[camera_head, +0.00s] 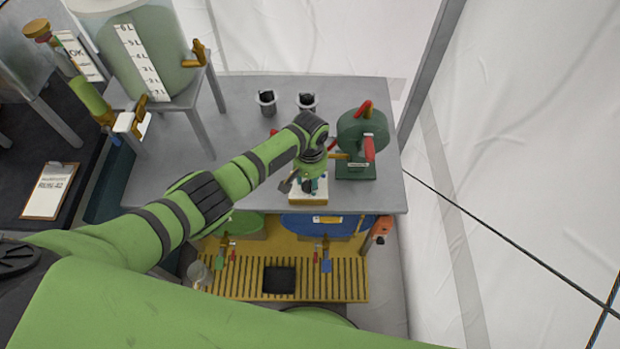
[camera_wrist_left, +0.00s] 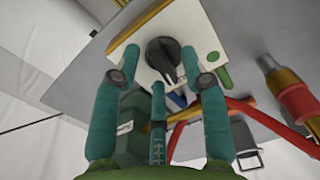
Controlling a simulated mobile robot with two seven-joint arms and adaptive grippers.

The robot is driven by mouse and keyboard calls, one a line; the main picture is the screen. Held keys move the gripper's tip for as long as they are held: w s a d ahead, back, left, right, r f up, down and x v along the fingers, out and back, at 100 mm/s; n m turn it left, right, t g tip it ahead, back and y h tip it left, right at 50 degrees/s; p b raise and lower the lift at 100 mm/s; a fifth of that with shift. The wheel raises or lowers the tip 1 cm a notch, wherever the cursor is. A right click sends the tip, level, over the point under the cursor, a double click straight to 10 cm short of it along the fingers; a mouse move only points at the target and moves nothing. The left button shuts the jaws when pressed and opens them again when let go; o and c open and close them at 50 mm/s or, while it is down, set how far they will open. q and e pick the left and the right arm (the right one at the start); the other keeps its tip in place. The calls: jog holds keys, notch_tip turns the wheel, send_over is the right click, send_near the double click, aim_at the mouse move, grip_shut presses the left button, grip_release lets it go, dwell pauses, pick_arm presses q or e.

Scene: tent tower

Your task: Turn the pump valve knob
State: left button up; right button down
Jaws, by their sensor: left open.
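The pump valve knob (camera_wrist_left: 163,52) is black and round with a raised grip bar, on a pale panel (camera_wrist_left: 200,38) in the left wrist view. The panel belongs to a small white and yellow box (camera_head: 308,200) near the table's front edge in the head view, where my gripper mostly hides the knob. My left gripper (camera_head: 306,184) is over the box. In the left wrist view, my left gripper's teal fingers (camera_wrist_left: 162,80) are open, with fingertips to either side of the knob; contact is not clear. My right gripper is not in view.
A green pump (camera_head: 355,171) with red handles stands just right of the box. Two grey cups (camera_head: 267,107) stand behind on the grey table (camera_head: 240,95). A large tank (camera_head: 150,50) is at back left. A yellow slatted rack (camera_head: 330,285) lies below the table edge.

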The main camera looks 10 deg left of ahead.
aim_at(310, 183)
pick_arm(q)
jog(key=shift+r, duration=0.1)
notch_tip(310, 183, up, 12)
dwell(0.5)
dwell(0.4)
